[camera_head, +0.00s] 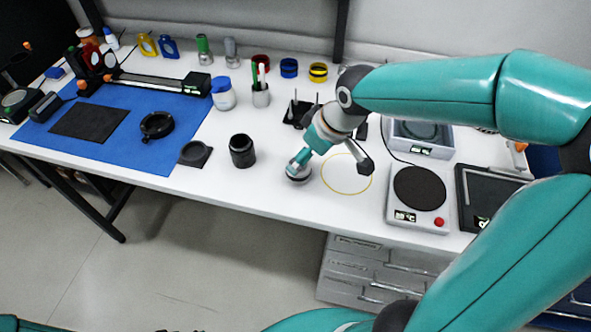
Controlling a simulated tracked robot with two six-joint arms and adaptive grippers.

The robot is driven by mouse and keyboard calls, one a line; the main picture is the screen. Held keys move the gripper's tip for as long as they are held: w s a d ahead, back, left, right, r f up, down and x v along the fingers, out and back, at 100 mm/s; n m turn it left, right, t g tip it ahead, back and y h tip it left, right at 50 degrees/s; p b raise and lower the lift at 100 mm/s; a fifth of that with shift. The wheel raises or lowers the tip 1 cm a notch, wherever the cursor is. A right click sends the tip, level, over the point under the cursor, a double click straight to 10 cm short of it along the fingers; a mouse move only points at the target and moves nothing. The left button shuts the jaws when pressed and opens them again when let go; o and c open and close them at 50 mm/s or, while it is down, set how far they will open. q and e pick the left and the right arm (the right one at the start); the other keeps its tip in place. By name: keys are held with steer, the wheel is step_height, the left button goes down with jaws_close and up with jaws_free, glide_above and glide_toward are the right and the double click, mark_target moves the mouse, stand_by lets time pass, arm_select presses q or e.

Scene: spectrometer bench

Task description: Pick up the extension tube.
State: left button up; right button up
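A short black cylinder with a dark, open-looking top (242,151) stands upright near the front edge of the white table, right of the blue mat. It looks like the extension tube. The grey and teal wrist of my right arm hangs to the right of it, clearly apart from it.
A flat black square piece (195,153) lies just left of the cylinder, and a black ring (157,125) lies on the blue mat (95,148). A pen cup (261,97) stands behind. A hot plate (417,196) is at the right. Bare table lies around the yellow circle (336,190).

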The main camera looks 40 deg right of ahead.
steer(key=shift+x, duration=3.5)
steer(key=c, duration=1.2)
steer(key=shift+c, duration=0.2)
steer(key=shift+r, duration=0.1)
step_height(320, 180, up, 20)
steer(key=p, duration=0.1)
